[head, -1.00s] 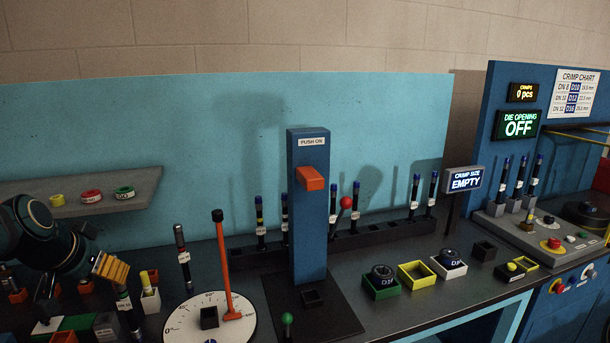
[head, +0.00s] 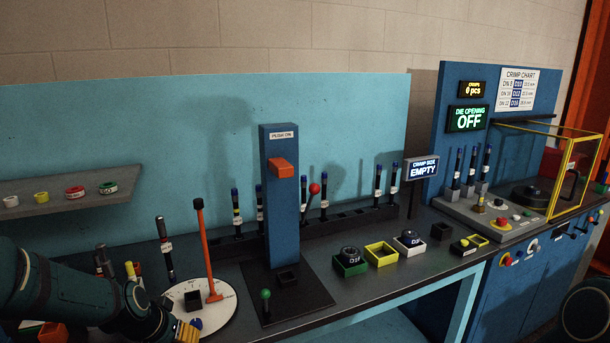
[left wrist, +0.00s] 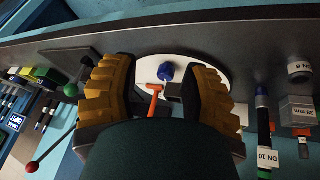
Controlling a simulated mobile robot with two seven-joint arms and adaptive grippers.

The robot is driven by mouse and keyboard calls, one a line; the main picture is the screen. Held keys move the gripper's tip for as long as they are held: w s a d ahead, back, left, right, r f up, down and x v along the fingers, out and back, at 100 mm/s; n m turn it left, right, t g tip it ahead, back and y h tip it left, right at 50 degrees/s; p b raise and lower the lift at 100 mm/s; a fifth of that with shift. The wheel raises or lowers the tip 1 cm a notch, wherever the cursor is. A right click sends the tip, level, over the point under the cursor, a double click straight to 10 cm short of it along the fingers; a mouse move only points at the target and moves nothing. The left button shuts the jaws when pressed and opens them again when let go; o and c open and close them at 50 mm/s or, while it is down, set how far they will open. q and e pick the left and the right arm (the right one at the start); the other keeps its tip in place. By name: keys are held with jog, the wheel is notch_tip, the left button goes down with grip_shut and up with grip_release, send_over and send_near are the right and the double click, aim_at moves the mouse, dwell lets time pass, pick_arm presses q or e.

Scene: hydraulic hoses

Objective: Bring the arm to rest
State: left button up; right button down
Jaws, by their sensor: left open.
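My left arm comes in from the lower left of the head view. My left gripper (head: 187,331) is at the bottom edge there, partly cut off, near the front rim of the white dial plate (head: 222,312). In the left wrist view my left gripper (left wrist: 158,85) shows two ribbed yellow pads spread wide apart, with nothing held between them. Beyond the gap the white plate shows with an orange lever (left wrist: 154,102), a blue-capped piece (left wrist: 166,72) and a dark block. My right gripper is not in view.
The blue push-on post (head: 281,200) stands mid-bench with a green-knobbed lever (head: 265,296) before it. Hoses stand in a rack (head: 340,225) behind. Green (head: 350,268) and yellow (head: 381,255) trays lie right of it. The crimp machine (head: 500,220) is at the right; its size sign reads EMPTY.

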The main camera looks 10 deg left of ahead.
pick_arm(q)
jog(key=d+f+g+h, duration=0.1)
jog(key=d+f, duration=0.9)
jog(key=s+d+f+g+h, duration=0.1)
jog(key=s+d+f, duration=0.4)
jog(key=d, duration=0.3)
jog(key=s+d+f+g+h, duration=0.1)
jog(key=s+d+f, duration=0.5)
jog(key=s+d, duration=0.1)
jog(key=shift+d+f+m+g, duration=0.3)
jog(key=shift+d+g, duration=0.1)
jog(key=shift+d, duration=0.35)
